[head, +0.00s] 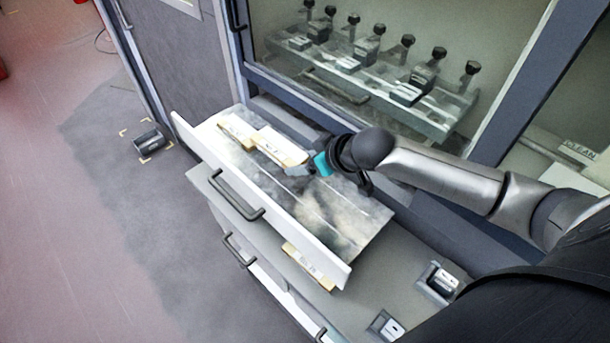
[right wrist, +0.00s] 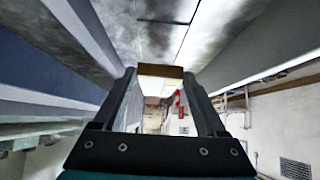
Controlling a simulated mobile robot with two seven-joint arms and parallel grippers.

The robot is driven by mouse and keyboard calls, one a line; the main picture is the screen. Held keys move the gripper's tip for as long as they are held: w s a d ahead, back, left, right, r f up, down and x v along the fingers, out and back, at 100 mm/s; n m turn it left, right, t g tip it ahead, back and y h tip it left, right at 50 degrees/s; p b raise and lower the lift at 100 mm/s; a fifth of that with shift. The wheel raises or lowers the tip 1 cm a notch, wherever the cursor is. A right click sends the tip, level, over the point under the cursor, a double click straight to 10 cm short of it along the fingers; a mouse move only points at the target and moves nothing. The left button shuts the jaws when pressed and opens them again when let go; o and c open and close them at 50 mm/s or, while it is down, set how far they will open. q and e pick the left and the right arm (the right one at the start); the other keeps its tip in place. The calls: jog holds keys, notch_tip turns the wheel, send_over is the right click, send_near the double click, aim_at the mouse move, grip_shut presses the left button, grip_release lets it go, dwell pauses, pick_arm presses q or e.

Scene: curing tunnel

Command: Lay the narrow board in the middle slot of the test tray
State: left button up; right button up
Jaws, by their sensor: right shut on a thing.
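The test tray appears to be the shiny metal tray (head: 340,212) with a white front wall, pulled out of the cabinet. Thin lines divide its floor. My right gripper (head: 306,170) is over the tray and shut on a pale board (head: 281,146) with tan edges. In the right wrist view the board (right wrist: 160,72) sits between the two fingertips. A second pale board (head: 237,130) is at the tray's far left end, just beyond the held one. I cannot tell whether the held board touches the tray floor. My left gripper is not in view.
Another pale board (head: 309,266) lies below the tray's front wall. Small grey blocks (head: 443,282) stand on the grey surface at lower right. A window frame (head: 300,92) rises behind the tray, with a rack of black-knobbed fixtures (head: 405,94) behind it. The tray's near right part is bare.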

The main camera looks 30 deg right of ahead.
aim_at(306, 185)
jog(key=shift+f, duration=0.8)
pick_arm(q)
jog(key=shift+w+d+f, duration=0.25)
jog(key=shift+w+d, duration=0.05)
pick_arm(e)
jog(key=shift+w+f, duration=0.1)
jog(key=shift+f, duration=1.65)
jog(key=o, duration=1.5)
jog(key=shift+f+b, duration=0.15)
jog(key=shift+b, duration=0.15)
jog(key=shift+c, duration=0.2)
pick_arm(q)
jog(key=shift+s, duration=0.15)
pick_arm(e)
jog(key=shift+d+r, duration=0.1)
jog(key=shift+r, duration=0.15)
pick_arm(q)
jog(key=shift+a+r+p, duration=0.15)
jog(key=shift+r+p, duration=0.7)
jog(key=shift+p, duration=0.1)
pick_arm(e)
jog(key=v, duration=1.2)
